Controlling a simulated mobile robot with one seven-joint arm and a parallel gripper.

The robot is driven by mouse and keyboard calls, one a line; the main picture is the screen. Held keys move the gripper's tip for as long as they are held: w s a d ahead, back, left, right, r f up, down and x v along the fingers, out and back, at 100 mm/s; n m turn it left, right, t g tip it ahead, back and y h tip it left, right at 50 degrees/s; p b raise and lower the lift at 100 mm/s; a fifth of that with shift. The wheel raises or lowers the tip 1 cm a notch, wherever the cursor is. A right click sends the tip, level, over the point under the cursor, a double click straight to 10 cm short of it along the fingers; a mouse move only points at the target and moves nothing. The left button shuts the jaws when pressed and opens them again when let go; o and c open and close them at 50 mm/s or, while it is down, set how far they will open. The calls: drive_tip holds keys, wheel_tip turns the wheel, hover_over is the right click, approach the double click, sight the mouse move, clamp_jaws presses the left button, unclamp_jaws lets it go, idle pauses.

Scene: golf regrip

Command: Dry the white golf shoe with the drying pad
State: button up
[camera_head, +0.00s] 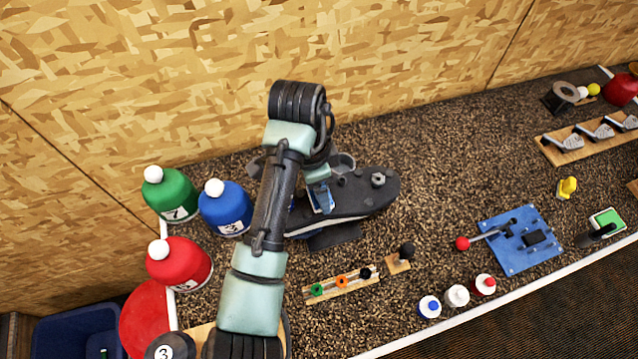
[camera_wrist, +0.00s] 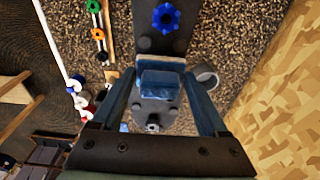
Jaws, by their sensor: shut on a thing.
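The golf shoe (camera_head: 375,200) lies sole up on a dark stand, its dark studded sole facing me and a thin pale edge showing along its front side. My gripper (camera_head: 319,190) is over the middle of the sole, shut on a blue drying pad (camera_head: 322,203). In the wrist view the pad (camera_wrist: 160,82) sits between the fingertips, over the sole (camera_wrist: 150,108). I cannot tell whether it touches the sole. A blue stud (camera_wrist: 166,17) and a grey stud (camera_wrist: 152,122) show on the sole. My arm hides the shoe's left part.
Green (camera_head: 172,193), blue (camera_head: 225,207) and red (camera_head: 180,263) club covers stand left of my arm. A wooden stud rack (camera_head: 341,287) and a black-knobbed tool (camera_head: 401,258) lie in front. A blue board (camera_head: 522,240) is at right.

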drive_tip(key=shift+c, duration=1.3)
drive_tip(key=shift+f+b, duration=0.35)
drive_tip(key=shift+f, duration=0.25)
